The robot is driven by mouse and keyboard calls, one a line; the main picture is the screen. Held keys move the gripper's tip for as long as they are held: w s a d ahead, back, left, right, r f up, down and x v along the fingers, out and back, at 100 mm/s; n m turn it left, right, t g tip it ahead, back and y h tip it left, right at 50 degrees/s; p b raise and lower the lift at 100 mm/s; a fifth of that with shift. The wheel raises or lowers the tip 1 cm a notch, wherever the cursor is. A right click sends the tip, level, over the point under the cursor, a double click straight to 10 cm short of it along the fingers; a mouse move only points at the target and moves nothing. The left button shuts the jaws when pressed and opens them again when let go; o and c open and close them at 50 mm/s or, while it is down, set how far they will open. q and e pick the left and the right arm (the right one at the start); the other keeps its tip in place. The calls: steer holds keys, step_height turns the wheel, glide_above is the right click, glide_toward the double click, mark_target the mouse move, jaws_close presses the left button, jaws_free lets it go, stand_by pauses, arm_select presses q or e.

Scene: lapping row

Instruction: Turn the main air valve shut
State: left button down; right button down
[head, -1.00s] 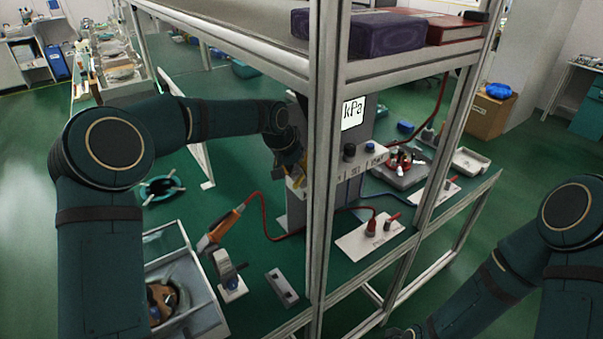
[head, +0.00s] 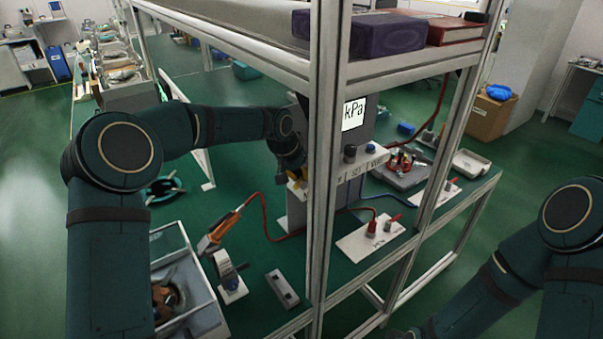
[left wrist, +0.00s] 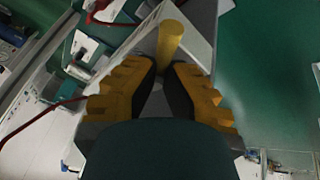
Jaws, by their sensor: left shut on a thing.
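The main air valve shows as a yellow handle (left wrist: 171,44) in the left wrist view, a round bar beside a pale housing. My left gripper (left wrist: 166,83), with yellow ridged fingers, is shut on this handle. In the head view my left gripper (head: 297,178) is at the left side of the grey panel column (head: 345,205) marked "kPa". The frame post partly covers this spot, so the valve body is hidden. My right arm (head: 500,275) is low at the right; its gripper is out of view.
A frame post (head: 327,130) stands close to my left gripper's right side. A shelf (head: 250,45) runs above. An orange-handled tool (head: 222,228) with a red hose, a grey block (head: 282,289) and a white plate (head: 370,240) with red fittings stand on the green bench.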

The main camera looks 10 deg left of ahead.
arm_select(q)
steer(key=shift+f, duration=0.1)
steer(key=n+b, duration=0.1)
steer(key=n+y+b, duration=0.1)
steer(key=n+b, duration=0.1)
steer(key=shift+s+d+f+n+t, duration=0.15)
steer(key=shift+d+n+t, duration=0.15)
steer(key=shift+t, duration=0.1)
steer(key=shift+d+n+y+b, duration=0.15)
steer(key=shift+n+y+b, duration=0.5)
steer(key=shift+n, duration=0.55)
steer(key=shift+n+y+b, duration=0.35)
steer(key=shift+n+y, duration=0.2)
steer(key=shift+n, duration=0.65)
steer(key=c, duration=1)
jaws_free()
